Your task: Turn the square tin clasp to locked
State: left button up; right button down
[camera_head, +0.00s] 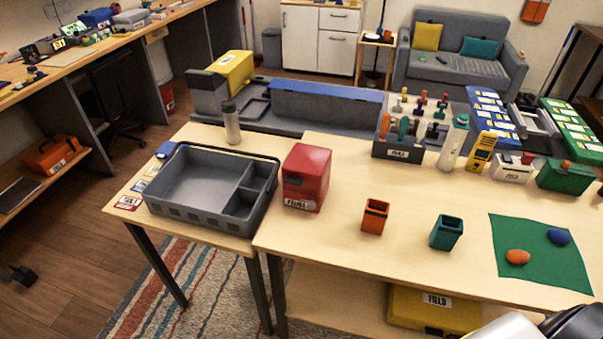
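A red square tin (307,172), with a white label low on its front, stands upright near the left end of the front table (335,245). It is next to the grey tray. A clasp cannot be made out at this size, so I cannot tell its position. No gripper is in view. Only a white and black part of my own arm shows at the bottom right corner, far from the tin.
A grey divided tray (185,205) stands left of the tin. An orange cup (375,217) and a teal cup (446,233) stand to its right. A green mat (545,275) holds an orange and a blue piece. Bare tabletop lies in front of the tin.

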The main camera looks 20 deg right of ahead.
aim_at(311, 205)
jog(key=i+j, duration=0.4)
jog(key=i+j+z, duration=0.2)
jog(key=z, duration=0.15)
jog(key=i+j+z, duration=0.15)
jog(key=z, duration=0.2)
jog(key=i+j+z, duration=0.1)
jog(key=j+z, duration=0.25)
jog(key=j, duration=0.05)
